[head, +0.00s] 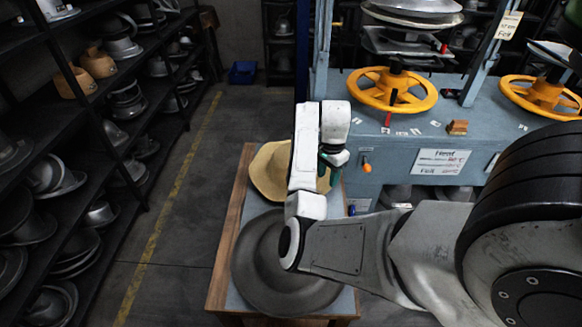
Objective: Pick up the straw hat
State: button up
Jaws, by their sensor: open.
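The straw hat (268,173) is pale yellow-tan with a wide brim. It rests near the far end of a small wooden-edged table (226,262) in the head view. My arm hides its right part. My gripper (327,178) points down at the hat's right side, dark with green parts, and is partly hidden behind my white arm link. It is open and appears empty. I cannot tell whether it touches the brim. A large dark grey hat (262,268) lies nearer to me on the same table, partly under my arm in the picture.
A blue-grey press bench (385,165) with yellow handwheels (391,90) stands right of and behind the table. Dark shelves (110,150) full of metal hat moulds line the left. A yellow floor line (165,225) crosses clear floor between shelves and table. A blue bin (243,72) sits at the back.

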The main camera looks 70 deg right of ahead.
aim_at(326, 191)
jog(key=shift+d+f+p, duration=0.2)
jog(key=shift+f+p, duration=0.35)
jog(key=shift+f, duration=2.95)
grip_shut()
